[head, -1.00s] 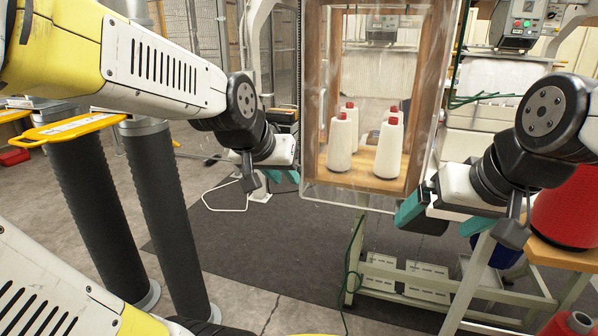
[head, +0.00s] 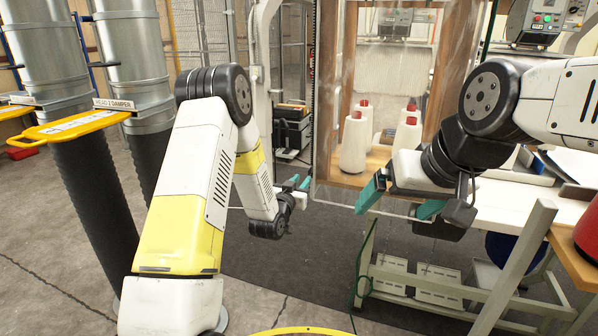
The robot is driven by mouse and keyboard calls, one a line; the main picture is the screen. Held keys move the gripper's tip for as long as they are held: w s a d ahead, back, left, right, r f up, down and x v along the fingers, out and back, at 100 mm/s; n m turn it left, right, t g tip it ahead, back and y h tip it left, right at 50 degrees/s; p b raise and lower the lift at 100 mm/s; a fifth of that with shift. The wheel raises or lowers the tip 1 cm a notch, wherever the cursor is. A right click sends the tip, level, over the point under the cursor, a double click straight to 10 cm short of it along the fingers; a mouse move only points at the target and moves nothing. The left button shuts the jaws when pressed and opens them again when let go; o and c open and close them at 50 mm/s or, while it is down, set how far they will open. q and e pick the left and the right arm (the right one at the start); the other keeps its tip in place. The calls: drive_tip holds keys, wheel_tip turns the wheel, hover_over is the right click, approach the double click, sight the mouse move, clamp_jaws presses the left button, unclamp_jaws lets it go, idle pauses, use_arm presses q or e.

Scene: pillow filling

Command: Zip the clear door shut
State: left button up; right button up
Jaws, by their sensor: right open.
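The clear door (head: 328,120) is a see-through sheet hanging in front of a wooden cabinet (head: 349,60). Its lower corner is near the picture's middle. I cannot make out a zip or its pull. My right gripper (head: 400,200) is open, its teal fingers apart, in front of the cabinet's lower edge. It hides part of the door's bottom, and I see nothing held in it. My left gripper (head: 297,184) is small in view, just left of the door's lower left corner. Its teal fingertips look apart with nothing between them. Whether either gripper touches the door is unclear.
White cones with red tops (head: 354,142) stand inside the cabinet. A pale worktable (head: 540,200) on metal legs is at right. Thick ducts (head: 92,185) and a yellow handle bar (head: 65,128) stand at left. A dark mat (head: 290,255) covers open floor below.

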sight(310, 171)
use_arm(q)
drive_tip(key=x, duration=0.7)
drive_tip(key=shift+w+f, duration=0.35)
clamp_jaws()
idle(1.2)
